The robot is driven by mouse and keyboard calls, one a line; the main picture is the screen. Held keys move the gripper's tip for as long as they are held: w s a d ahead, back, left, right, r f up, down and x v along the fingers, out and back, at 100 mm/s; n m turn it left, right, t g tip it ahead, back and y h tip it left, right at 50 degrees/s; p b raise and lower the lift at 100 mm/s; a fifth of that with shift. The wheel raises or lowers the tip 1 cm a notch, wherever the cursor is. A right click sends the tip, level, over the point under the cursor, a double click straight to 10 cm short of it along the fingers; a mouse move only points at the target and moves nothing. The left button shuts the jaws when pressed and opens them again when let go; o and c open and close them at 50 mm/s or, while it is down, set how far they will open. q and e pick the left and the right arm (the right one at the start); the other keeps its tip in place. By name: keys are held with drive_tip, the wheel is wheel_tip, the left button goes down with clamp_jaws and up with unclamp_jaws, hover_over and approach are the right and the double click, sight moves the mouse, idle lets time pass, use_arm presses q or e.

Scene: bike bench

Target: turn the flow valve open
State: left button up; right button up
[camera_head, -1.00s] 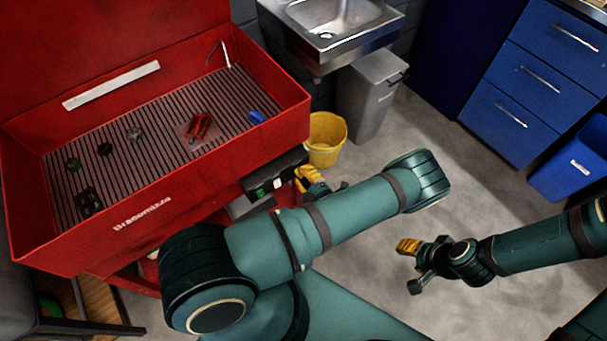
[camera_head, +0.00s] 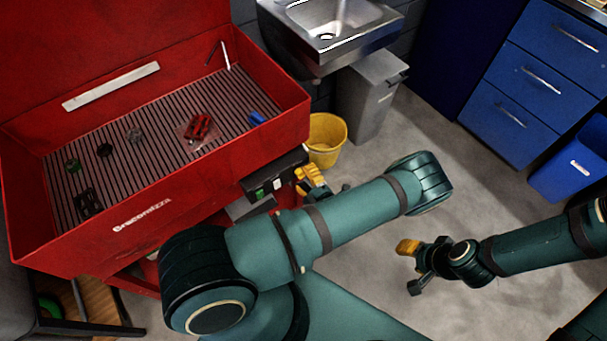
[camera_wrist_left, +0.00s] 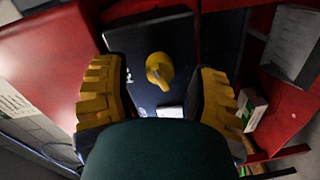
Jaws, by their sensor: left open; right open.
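The flow valve is a yellow knob (camera_wrist_left: 159,70) on a dark box (camera_wrist_left: 150,45) fixed to the front of the red parts washer. In the left wrist view it lies between the two yellow fingers of my left gripper (camera_wrist_left: 155,92), which is open and does not appear to touch it. In the head view the same dark box (camera_head: 268,177) shows beside my left gripper (camera_head: 318,186), but the knob itself cannot be made out there. My right gripper (camera_head: 412,266) is open and empty, over the floor at the right.
The red washer basin (camera_head: 140,240) holds several small parts on its slatted floor. A yellow bucket (camera_head: 326,140), a grey bin (camera_head: 370,97) and a steel sink (camera_head: 330,30) stand behind. Blue drawers (camera_head: 530,85) are at the right. The floor between is clear.

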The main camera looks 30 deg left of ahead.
use_arm(q)
drive_tip(key=v, duration=0.6)
drive_tip(key=shift+d, duration=0.35)
drive_tip(key=shift+s, duration=0.1)
